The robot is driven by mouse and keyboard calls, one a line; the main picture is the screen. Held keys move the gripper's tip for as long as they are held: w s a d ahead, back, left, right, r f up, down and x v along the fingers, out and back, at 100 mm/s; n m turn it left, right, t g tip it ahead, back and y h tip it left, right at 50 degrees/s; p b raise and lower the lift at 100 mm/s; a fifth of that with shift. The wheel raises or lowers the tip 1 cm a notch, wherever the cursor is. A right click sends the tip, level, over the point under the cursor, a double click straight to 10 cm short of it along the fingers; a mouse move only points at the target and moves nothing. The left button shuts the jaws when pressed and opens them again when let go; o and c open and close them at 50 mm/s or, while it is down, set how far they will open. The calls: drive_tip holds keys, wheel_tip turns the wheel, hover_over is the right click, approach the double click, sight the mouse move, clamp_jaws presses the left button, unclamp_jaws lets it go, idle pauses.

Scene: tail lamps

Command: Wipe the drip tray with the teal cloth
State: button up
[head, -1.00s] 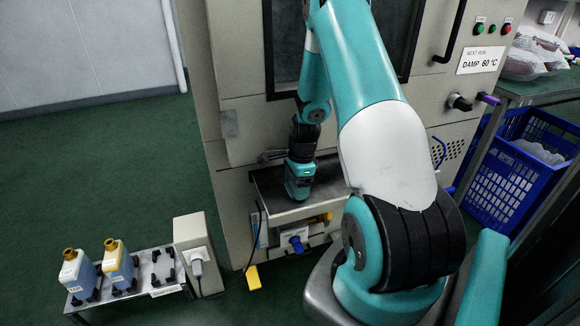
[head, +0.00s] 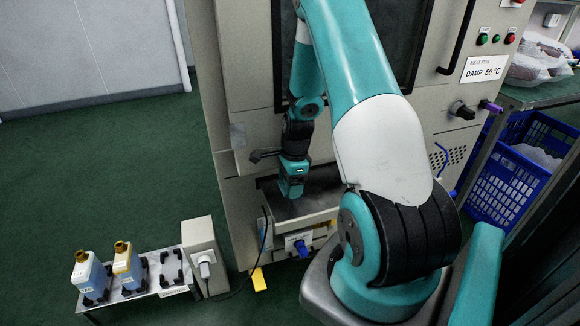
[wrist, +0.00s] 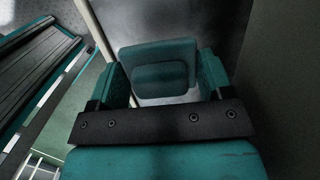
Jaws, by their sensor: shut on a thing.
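The drip tray (head: 322,199) is a dark grey shelf with a pale metal front edge at the foot of the beige machine. My gripper (head: 291,192) points down at the tray's left part in the head view. In the wrist view my gripper (wrist: 160,82) has a finger on each side of the teal cloth (wrist: 165,52), a folded pad, and is shut on it. The cloth lies over a grey, smeared-looking surface. The head view hides the cloth behind the gripper, and I cannot tell whether it touches the tray.
The machine front (head: 245,105) rises close behind my arm. A blue plug (head: 301,247) and yellow parts sit below the tray. A low stand (head: 138,285) with two bottles is at left front. A blue crate (head: 508,170) stands at right. Green floor is free at left.

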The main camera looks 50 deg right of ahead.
drive_tip(key=shift+r+p, duration=1.15)
drive_tip(key=shift+r, duration=0.45)
